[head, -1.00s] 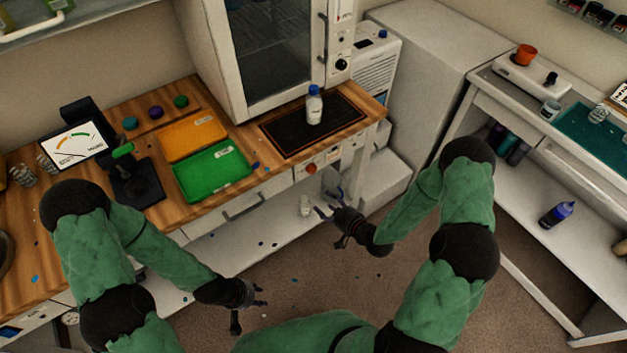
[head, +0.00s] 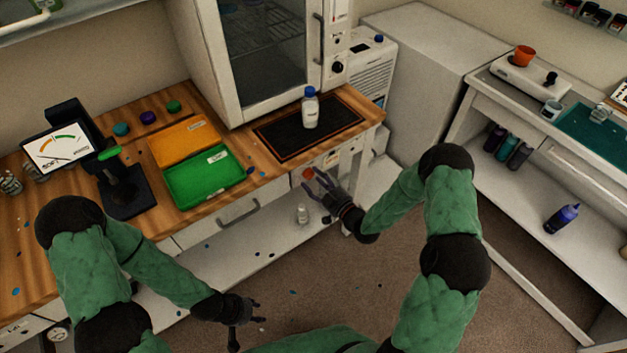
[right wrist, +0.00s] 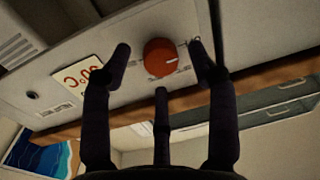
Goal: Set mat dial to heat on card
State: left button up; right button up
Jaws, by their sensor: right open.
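The orange-red mat dial (head: 308,173) is on the bench's front panel, below the dark heat mat (head: 346,112). In the right wrist view the dial (right wrist: 160,60) has a white pointer line toward the right of the picture. A white card (right wrist: 78,76) with red characters, seen turned around, is on the panel beside it; I cannot read its value surely. My right gripper (head: 318,188) is open before the dial, its fingertips (right wrist: 160,62) at either side of it, apparently not touching. My left gripper (head: 244,318) is open and empty, low over the floor, far from the dial.
A blue-capped bottle (head: 310,108) stands on the mat. Green (head: 205,178) and orange (head: 182,142) trays lie to its left. The cabinet (head: 270,60) rises behind; the floor (head: 330,275) is open.

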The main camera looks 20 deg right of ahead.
jog(key=shift+w+a, duration=0.25)
jog(key=shift+w, duration=0.3)
jog(key=c, duration=1.1)
jog(key=shift+c, duration=0.2)
